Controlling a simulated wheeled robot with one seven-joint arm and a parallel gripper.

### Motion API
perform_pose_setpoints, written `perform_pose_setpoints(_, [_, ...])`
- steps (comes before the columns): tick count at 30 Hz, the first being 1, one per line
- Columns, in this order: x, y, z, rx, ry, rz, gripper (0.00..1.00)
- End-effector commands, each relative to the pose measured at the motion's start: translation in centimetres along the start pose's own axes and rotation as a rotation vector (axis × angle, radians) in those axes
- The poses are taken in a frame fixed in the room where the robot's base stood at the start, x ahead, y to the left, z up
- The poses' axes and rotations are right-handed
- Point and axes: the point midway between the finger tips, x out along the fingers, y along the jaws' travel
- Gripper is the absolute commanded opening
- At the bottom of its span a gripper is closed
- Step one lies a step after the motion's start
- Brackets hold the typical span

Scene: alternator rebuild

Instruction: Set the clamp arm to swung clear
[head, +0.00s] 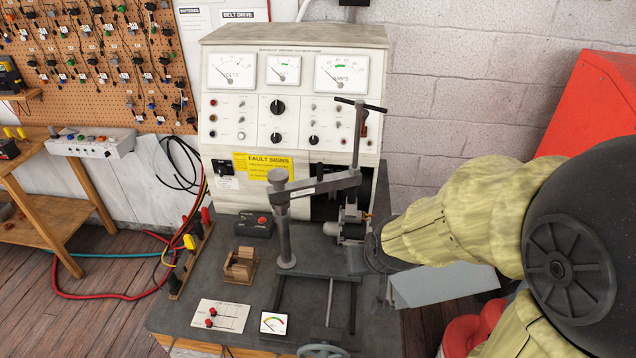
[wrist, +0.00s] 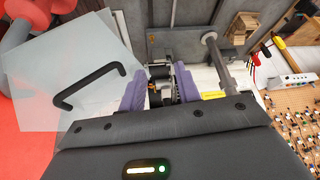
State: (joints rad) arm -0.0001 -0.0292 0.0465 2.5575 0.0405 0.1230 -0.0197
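The grey clamp arm (head: 325,187) reaches from the top of an upright post (head: 284,235) over the bench to a vertical screw with a T-handle (head: 360,106), above the alternator (head: 352,228). In the wrist view the post (wrist: 222,65) stands right of my gripper; I cannot make out the clamp arm there. My gripper (wrist: 160,82) has its two purple fingers apart, with dark metal parts, apparently the alternator, showing between them. I cannot tell whether the fingers touch anything. In the head view the fingers are not clear; my wrist is just right of the alternator, below the clamp arm.
The meter cabinet (head: 290,75) stands behind the bench (head: 180,315). A clear panel with a black handle (wrist: 88,88) is at the wrist view's left.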

Motion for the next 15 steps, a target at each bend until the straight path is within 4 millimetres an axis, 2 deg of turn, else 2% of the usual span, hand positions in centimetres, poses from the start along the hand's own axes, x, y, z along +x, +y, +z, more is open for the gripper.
perform_pose_setpoints(1, [1.9,-0.5,-0.3,-0.007,0.076,-0.007,0.33])
perform_pose_setpoints(6, [3.3,-2.1,-3.8,-0.027,0.349,-0.025,0.33])
perform_pose_setpoints(11, [3.2,-3.6,-6.6,-0.039,0.605,-0.038,0.33])
perform_pose_setpoints(15, [2.3,-4.7,-8.3,-0.042,0.825,-0.044,0.33])
